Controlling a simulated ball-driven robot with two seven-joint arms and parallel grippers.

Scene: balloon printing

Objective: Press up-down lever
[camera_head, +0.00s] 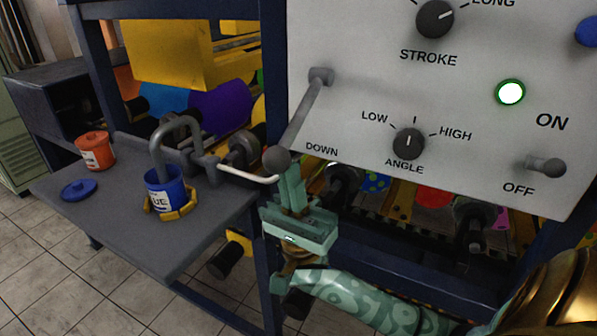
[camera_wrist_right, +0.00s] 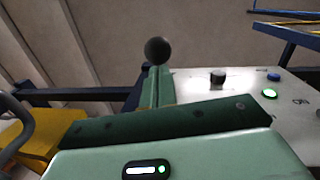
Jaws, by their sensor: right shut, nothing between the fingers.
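The up-down lever (camera_head: 304,122) is a grey rod with a dark ball knob. Its pivot is high on the left of the white control panel (camera_head: 360,130), and it slants down to the knob, near the word DOWN. My right gripper (camera_head: 290,178) is shut and empty, upright, with its fingertips right at the knob. In the right wrist view the dark knob (camera_wrist_right: 158,50) shows just past the tips of the shut fingers (camera_wrist_right: 156,85). I cannot tell whether they touch. My left gripper is not in view.
The panel also carries a STROKE knob (camera_head: 435,18), an ANGLE knob (camera_head: 408,143), a lit green button (camera_head: 510,92) and an ON/OFF switch (camera_head: 546,167). At the left, a grey shelf (camera_head: 150,245) holds a blue can (camera_head: 165,190), an orange can (camera_head: 95,150) and a blue lid (camera_head: 79,189).

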